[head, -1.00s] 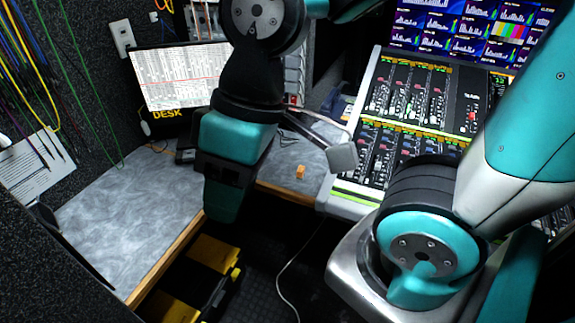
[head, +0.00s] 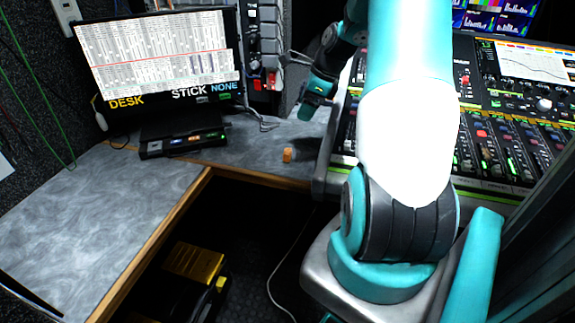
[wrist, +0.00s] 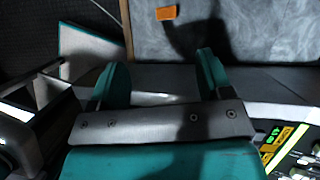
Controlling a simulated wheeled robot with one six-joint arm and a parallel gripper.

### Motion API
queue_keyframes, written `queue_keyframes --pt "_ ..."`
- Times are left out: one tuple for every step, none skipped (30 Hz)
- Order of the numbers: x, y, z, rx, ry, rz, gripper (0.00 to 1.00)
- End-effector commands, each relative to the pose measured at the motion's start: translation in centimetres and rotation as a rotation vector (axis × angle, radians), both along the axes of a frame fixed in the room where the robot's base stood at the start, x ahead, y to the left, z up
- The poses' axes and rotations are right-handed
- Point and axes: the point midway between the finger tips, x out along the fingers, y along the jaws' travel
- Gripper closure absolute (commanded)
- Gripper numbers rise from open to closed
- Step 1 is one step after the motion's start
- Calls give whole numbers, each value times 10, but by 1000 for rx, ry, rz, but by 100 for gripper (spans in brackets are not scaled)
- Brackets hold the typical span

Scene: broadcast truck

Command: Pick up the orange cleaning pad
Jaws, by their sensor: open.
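The orange cleaning pad (head: 287,155) is a small block lying on the grey desk top (head: 250,150), near its front edge and left of the mixing console. In the wrist view the pad (wrist: 166,13) shows near the top edge, beyond my fingertips. My gripper (wrist: 158,70) is open, with nothing between its two teal fingers. In the head view my gripper (head: 308,108) is above and a little to the right of the pad, apart from it; part of my arm is hidden behind my upper link.
The mixing console (head: 490,150) stands to the right of the pad. A monitor (head: 155,60) and a black box (head: 183,141) stand on the desk to the left. A yellow and black case (head: 193,263) and a white cable (head: 285,255) lie below. The desk around the pad is clear.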

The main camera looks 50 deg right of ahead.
Motion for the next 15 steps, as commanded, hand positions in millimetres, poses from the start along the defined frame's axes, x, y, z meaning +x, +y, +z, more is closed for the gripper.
queue_keyframes --pt "-3 -8 -8 11 4 -44 28" --pt "-3 -10 -12 15 7 -59 28" --pt "-3 -10 -16 20 9 -72 28" --pt "-2 -10 -21 21 11 -76 28" --pt "0 -9 -26 22 11 -78 28" --pt "3 -6 -33 23 12 -75 28" --pt "6 -5 -40 22 12 -73 28" --pt "8 -4 -46 23 12 -73 28" --pt "12 -2 -55 22 12 -72 28" --pt "14 0 -62 23 12 -70 28" --pt "17 1 -68 22 12 -71 28" --pt "19 3 -77 22 13 -70 28" --pt "22 4 -82 21 11 -70 28" --pt "24 5 -88 22 12 -70 28" --pt "27 7 -95 21 11 -69 28"
